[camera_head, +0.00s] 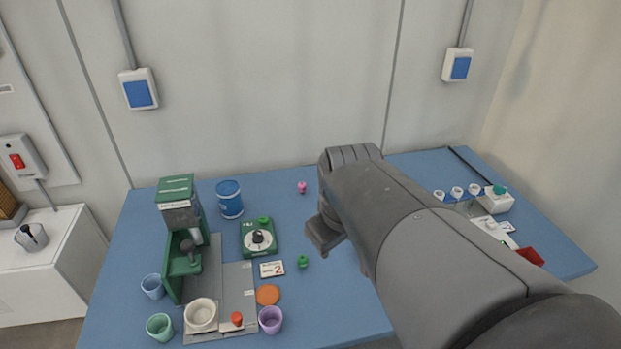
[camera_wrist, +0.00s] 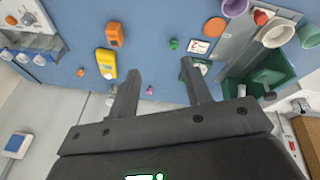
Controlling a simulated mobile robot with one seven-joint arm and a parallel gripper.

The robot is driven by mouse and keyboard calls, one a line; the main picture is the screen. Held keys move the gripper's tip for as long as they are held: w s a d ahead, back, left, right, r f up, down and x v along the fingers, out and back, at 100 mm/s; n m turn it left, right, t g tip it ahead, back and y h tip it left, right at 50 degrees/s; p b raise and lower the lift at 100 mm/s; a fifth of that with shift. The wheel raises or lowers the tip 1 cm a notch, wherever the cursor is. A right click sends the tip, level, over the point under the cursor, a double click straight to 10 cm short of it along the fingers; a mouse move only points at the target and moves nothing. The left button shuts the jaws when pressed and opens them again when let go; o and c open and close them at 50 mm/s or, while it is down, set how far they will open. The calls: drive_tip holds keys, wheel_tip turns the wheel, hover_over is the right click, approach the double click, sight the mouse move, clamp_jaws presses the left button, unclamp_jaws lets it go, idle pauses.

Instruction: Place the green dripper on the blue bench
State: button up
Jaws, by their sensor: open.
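A small green dripper (camera_head: 303,261) is on the blue bench (camera_head: 345,315), beside a white card marked 2. A small green piece also shows in the wrist view (camera_wrist: 174,43), beyond my fingertips. Another small green piece (camera_head: 264,221) is at the back of the green dial box (camera_head: 259,239). I cannot tell for sure which green piece is the task's dripper. My gripper (camera_head: 325,234) is above the bench, right of the dial box. In the wrist view both fingers (camera_wrist: 160,78) are apart with nothing held between them. My arm hides the bench's middle right.
A green machine (camera_head: 180,240), a blue canister (camera_head: 230,199) and several cups, including a purple one (camera_head: 270,320), stand at left. A pink piece (camera_head: 302,187) is at the back. A yellow device (camera_wrist: 106,63) and an orange block (camera_wrist: 114,34) show in the wrist view. Clear bench surrounds the pink piece.

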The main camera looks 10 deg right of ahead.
drive_tip(key=s+r+m+t, duration=0.1)
drive_tip(key=s+r+m, duration=0.1)
drive_tip(key=s+m, duration=0.2)
drive_tip(key=shift+s+d+r+m+t+y, duration=0.15)
drive_tip(key=shift+s+d+m+t+y, duration=0.2)
drive_tip(key=shift+s, duration=0.55)
drive_tip(key=shift+o, duration=0.4)
drive_tip(key=shift+a, duration=0.1)
